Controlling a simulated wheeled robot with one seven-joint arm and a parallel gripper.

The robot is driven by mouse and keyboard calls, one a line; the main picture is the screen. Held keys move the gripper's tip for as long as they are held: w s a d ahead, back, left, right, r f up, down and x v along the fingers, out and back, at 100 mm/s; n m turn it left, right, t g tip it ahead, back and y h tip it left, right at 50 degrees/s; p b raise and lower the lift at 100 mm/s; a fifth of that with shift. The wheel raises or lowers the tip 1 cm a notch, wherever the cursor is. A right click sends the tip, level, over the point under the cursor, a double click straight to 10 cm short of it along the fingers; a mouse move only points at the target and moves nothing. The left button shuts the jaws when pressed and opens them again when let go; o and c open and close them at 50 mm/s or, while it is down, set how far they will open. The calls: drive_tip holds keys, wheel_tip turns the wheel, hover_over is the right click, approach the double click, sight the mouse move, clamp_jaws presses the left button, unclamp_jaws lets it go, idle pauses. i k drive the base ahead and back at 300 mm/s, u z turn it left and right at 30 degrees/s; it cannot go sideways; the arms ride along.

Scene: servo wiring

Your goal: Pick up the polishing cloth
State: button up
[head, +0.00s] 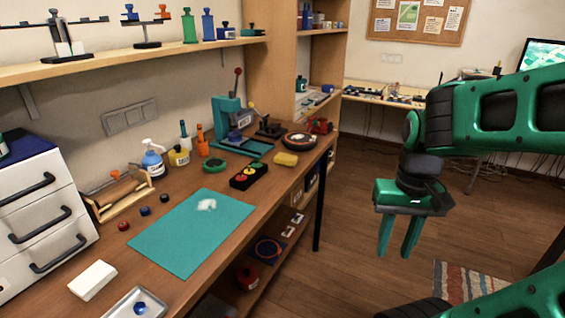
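A small white crumpled patch (206,204), which looks like the polishing cloth, lies on the teal mat (185,245) on the workbench. It is too small to be sure of its material. My gripper (397,245) hangs with its fingers pointing down, to the right of the bench and over the floor. Its two green fingers are apart with nothing between them. It is well clear of the white patch and the mat.
A button box (248,176), a yellow block (285,159) and a teal press (232,122) stand behind the mat. A white block (92,280) and a metal tray (122,306) lie at the front left. A drawer unit (32,215) stands left.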

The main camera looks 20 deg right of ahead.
sight(286, 160)
drive_tip(key=u, duration=0.05)
drive_tip(key=i, duration=1)
drive_tip(key=z, duration=0.1)
